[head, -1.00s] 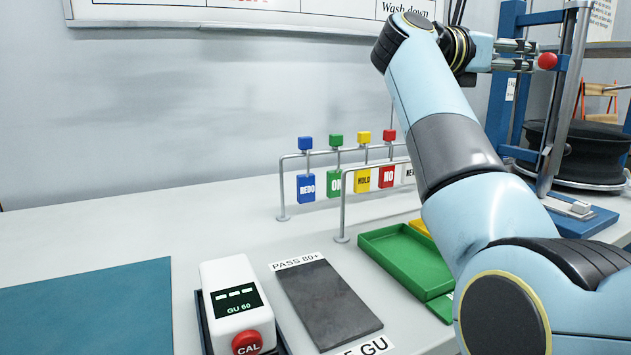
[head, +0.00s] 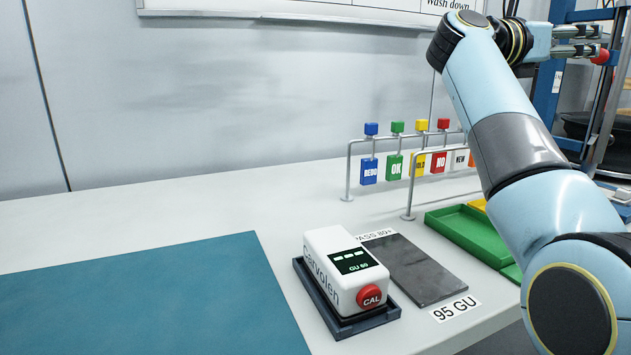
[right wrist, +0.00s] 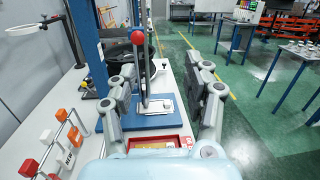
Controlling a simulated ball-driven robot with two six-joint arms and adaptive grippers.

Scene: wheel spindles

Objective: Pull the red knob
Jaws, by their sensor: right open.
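The red knob (head: 600,57) is a small ball at the right edge of the head view. In the right wrist view the red knob (right wrist: 138,37) sits atop an upright post on a blue-framed stand. My right gripper (head: 598,41) is at the upper right, its fingertips close to the knob in the picture. In the right wrist view my right gripper (right wrist: 163,88) is open and empty, and the knob shows beyond the fingers, nearer the left one. No contact shows. My left gripper is not in view.
A green tray (head: 470,237), hanging coloured tags (head: 404,167) and a white meter (head: 342,270) in a dark holder stand on the bench. A teal mat (head: 160,300) lies left. In the right wrist view, a red tray (right wrist: 152,144) is below the gripper.

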